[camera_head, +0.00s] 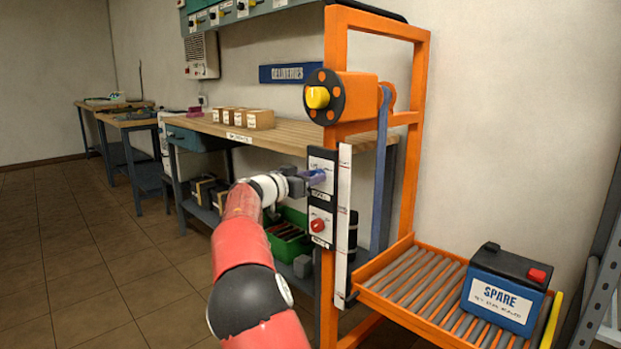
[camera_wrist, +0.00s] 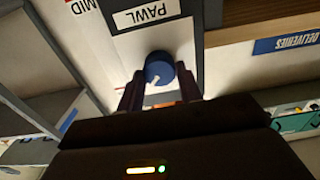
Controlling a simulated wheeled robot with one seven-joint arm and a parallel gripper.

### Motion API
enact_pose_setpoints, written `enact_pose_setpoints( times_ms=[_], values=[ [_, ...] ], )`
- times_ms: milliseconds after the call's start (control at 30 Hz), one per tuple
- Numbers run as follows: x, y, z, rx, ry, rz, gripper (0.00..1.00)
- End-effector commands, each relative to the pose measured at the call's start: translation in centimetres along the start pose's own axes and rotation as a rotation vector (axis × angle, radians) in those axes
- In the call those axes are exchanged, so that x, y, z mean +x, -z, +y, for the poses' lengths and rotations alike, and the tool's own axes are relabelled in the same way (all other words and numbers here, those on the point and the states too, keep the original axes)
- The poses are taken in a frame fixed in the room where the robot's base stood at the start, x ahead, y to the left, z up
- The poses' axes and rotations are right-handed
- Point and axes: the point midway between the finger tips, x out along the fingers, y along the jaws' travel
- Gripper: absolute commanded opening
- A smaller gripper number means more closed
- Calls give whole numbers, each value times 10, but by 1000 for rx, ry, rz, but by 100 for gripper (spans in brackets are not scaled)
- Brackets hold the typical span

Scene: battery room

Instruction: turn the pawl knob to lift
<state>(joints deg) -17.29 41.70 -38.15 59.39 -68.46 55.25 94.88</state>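The pawl knob (camera_wrist: 158,68) is blue with a white pointer mark, on a pale plate labelled PAWL, which appears upside down in the wrist view. In the head view the blue knob (camera_head: 317,177) sits on the upper plate of the orange hoist frame. My gripper (camera_wrist: 160,84) has one dark finger on each side of the knob, with no clear gap showing, so it looks shut on it. In the head view my gripper (camera_head: 304,182) meets the knob from the left. The plate's small lettering there is hard to read.
A red knob (camera_head: 319,225) sits on the plate just below. The orange frame (camera_head: 421,100) carries a drum with a yellow hub (camera_head: 317,97). A roller tray (camera_head: 413,283) holds a SPARE battery (camera_head: 507,285). A wooden workbench (camera_head: 290,132) stands behind my arm. Floor is clear at left.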

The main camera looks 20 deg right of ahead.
Motion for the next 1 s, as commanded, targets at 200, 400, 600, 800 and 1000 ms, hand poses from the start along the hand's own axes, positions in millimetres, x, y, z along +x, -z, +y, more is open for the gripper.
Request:
enact_pose_setpoints(
  times_ms=[200, 400, 600, 800, 1000],
  values=[
    [0, 0, 0, -3, 1, 0, 13],
    [0, 0, 0, -45, 2, 0, 13],
    [0, -1, -1, -159, 2, 0, 13],
    [0, 0, -2, -335, 1, 2, 13],
    [0, 0, -2, -525, 2, 1, 13]
  ],
)
